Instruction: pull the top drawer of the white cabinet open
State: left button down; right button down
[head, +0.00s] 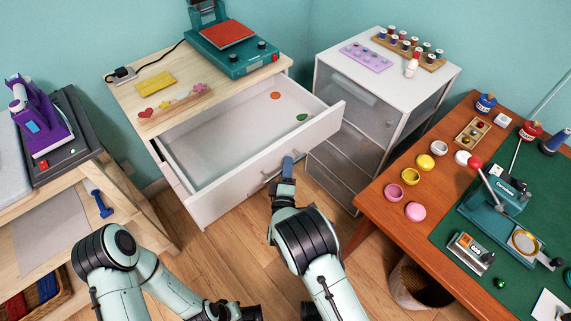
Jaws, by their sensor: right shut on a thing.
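The white cabinet (162,166) has a light wooden top and stands at the back, left of centre. Its top drawer (240,183) is pulled well out, and its inside shows an orange round piece (275,95) and a green one (302,117). My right gripper (286,168) is shut on the bar handle (268,180) at the drawer's front, hiding part of it. My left gripper (240,313) is low at the bottom edge, away from the cabinet; its fingers are too unclear to read.
A grey-white drawer unit (392,78) stands close to the right of the open drawer. A brown table (382,202) with a green mat is at right, above a waste basket (420,285). A wooden bench (88,226) is at left.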

dwell(0.3)
jog(key=c, duration=1.2)
grip_release()
